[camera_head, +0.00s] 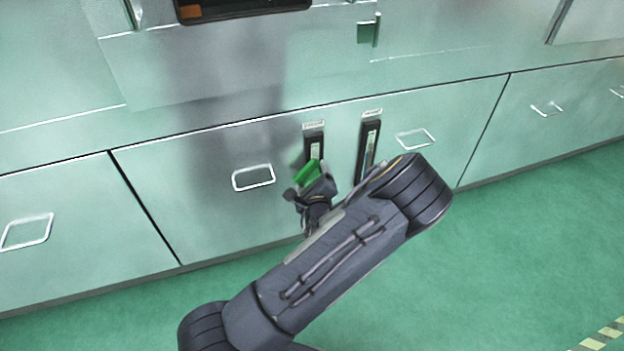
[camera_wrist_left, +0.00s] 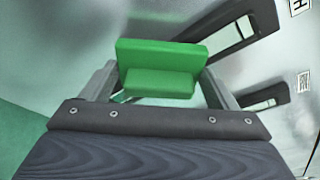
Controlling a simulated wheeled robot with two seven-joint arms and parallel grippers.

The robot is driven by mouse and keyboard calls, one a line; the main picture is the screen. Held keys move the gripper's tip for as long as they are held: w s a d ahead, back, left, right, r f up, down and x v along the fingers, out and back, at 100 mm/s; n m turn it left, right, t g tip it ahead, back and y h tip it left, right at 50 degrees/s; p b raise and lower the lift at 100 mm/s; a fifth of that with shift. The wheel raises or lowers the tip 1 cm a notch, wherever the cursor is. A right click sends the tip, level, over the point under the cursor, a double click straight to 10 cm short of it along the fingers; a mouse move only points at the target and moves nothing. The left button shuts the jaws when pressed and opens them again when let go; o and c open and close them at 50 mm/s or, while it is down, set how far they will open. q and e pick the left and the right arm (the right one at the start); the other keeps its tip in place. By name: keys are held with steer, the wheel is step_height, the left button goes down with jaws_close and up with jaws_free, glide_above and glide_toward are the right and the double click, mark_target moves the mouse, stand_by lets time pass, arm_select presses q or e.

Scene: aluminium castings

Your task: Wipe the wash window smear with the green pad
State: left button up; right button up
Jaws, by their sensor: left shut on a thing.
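My left gripper (camera_head: 312,184) is shut on the green pad (camera_head: 307,173), in front of the metal cabinet. In the left wrist view the green pad (camera_wrist_left: 160,64) sits between the two fingers of my left gripper (camera_wrist_left: 158,88). Two dark upright frames with narrow light windows are on the cabinet front: the left window (camera_head: 315,148) is partly hidden by the pad and gripper, the right window (camera_head: 369,150) shows more fully. I cannot tell whether the pad touches the panel. I cannot make out a smear on either window. My right gripper is not in view.
The cabinet front (camera_head: 210,215) has several recessed handles, one at the left (camera_head: 253,178) and one at the right (camera_head: 414,139) of the windows. A dark tray-like opening (camera_head: 240,8) is at the top. Green floor (camera_head: 530,240) lies clear at the right.

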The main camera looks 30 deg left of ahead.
arm_select(q)
steer(key=shift+w+d+r, duration=0.25)
steer(key=shift+w+r, duration=0.2)
steer(key=shift+w, duration=0.1)
steer(key=shift+c, duration=0.3)
steer(key=shift+w+d, duration=1.05)
steer(key=shift+w, duration=0.05)
steer(key=s+d, duration=0.4)
steer(key=shift+d+f+p, duration=0.2)
steer(key=shift+d+p, duration=0.05)
steer(key=shift+p, duration=0.2)
steer(key=shift+s, duration=0.1)
steer(key=shift+s+d, duration=0.95)
steer(key=shift+d, duration=0.2)
